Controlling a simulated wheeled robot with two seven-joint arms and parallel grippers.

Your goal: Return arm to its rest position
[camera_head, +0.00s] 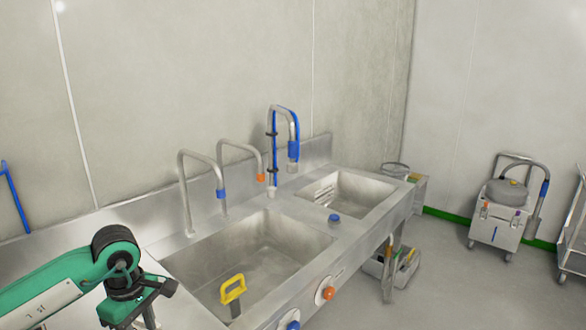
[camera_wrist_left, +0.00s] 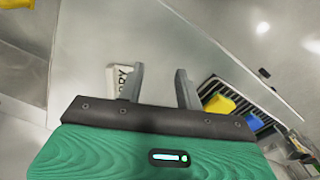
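My left arm (camera_head: 60,277), green with black joints, reaches in from the left edge in the head view, over the near left end of the steel sink counter. Its gripper end (camera_head: 140,298) is low in that view, and its fingers are not clear there. In the left wrist view my left gripper (camera_wrist_left: 159,78) has its two grey fingers apart with nothing between them. My right arm and gripper are in neither view.
The steel counter holds a large left basin (camera_head: 270,240) with a yellow handle (camera_head: 233,289), a smaller right basin (camera_head: 350,192) and taps. A wheeled machine (camera_head: 500,213) stands at the right.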

